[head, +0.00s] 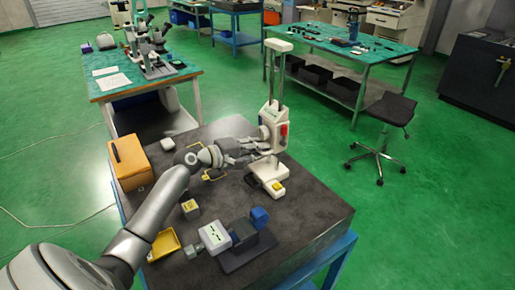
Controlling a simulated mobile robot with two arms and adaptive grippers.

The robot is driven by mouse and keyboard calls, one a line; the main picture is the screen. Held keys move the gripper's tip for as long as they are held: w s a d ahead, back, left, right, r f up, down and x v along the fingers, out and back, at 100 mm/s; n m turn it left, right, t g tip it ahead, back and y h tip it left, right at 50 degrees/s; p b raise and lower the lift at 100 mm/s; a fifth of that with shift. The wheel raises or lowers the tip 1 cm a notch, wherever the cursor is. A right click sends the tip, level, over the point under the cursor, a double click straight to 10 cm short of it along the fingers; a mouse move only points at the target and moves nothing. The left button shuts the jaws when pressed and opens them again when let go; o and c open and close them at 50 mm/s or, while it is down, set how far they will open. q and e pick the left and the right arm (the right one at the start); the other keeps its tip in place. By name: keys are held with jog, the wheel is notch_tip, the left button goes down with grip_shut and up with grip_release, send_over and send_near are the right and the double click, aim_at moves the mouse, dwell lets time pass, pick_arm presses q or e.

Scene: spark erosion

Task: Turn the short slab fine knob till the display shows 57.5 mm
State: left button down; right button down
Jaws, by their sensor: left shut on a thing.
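A white height gauge (273,116) with twin columns stands upright on the dark granite slab (316,208). Its carriage has a red part on the right side. My left gripper (259,145) reaches in from the left and is shut at the left side of the carriage, at the fine knob. The fingers hide the knob, so its turn cannot be seen. The gauge's display cannot be read at this size. My right gripper is not in view.
A yellow-topped block (190,208), a yellow tray (163,244), a white device with a green label (214,237) and a blue part (259,216) sit at the slab's front. An orange box (129,162) stands at the left. The slab's right side is clear.

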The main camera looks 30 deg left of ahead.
pick_arm(q)
jog(key=shift+f+b, duration=0.4)
jog(key=shift+f, duration=0.3)
jog(key=c, duration=1.5)
grip_release()
jog(key=shift+r, duration=0.1)
jog(key=shift+c, duration=0.2)
jog(key=shift+r, duration=0.1)
jog(key=v, duration=0.8)
